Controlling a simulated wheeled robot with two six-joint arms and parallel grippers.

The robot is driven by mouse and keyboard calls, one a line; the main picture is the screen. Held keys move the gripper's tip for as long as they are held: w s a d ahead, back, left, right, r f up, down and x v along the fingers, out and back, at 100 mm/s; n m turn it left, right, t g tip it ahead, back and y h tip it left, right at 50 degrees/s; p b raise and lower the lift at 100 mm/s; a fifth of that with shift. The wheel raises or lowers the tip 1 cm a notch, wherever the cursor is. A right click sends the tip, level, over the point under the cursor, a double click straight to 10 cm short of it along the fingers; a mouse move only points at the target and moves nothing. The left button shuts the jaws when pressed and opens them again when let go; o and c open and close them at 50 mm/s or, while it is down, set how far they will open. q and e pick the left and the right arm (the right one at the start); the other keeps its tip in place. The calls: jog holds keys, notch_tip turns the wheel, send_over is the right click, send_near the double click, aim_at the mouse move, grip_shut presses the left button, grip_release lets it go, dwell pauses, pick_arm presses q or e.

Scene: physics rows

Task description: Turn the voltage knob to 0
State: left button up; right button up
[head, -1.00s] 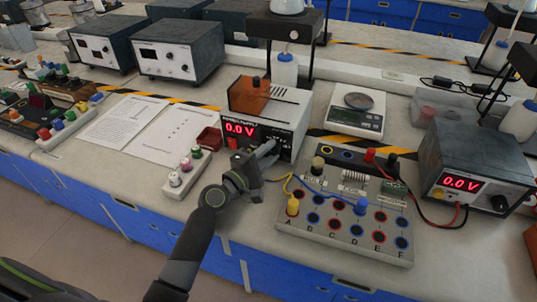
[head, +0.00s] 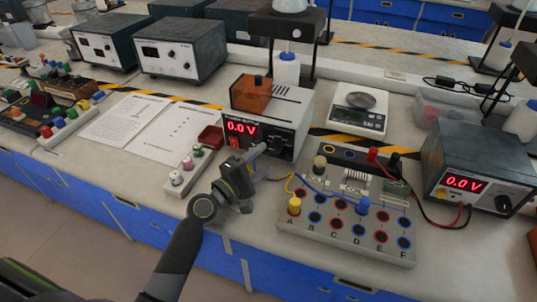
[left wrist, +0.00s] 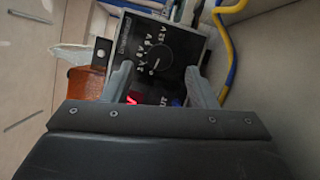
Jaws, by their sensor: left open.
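The middle power supply (head: 300,105) has a white-grey case and a red display (head: 242,128) reading 0.0 V. Its dark voltage knob (head: 275,141) is on the right of the front panel, partly behind my gripper. In the left wrist view the round black knob (left wrist: 153,58) shows with a ring of white voltage labels, and the panel is turned on its side. My left gripper (head: 252,165) is open and empty, just in front of the panel, its fingers apart on either side of the knob's line and not visibly touching it. The knob's exact pointer setting is hard to read.
A circuit board with coloured sockets (head: 345,225) and blue and yellow wires stands right of my gripper. Another supply (head: 480,160) reads 0.0 V. A small plug strip (head: 187,172), papers (head: 150,135) and a scale (head: 358,105) lie around.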

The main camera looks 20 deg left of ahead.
pick_arm(q)
jog(key=shift+v, duration=1.85)
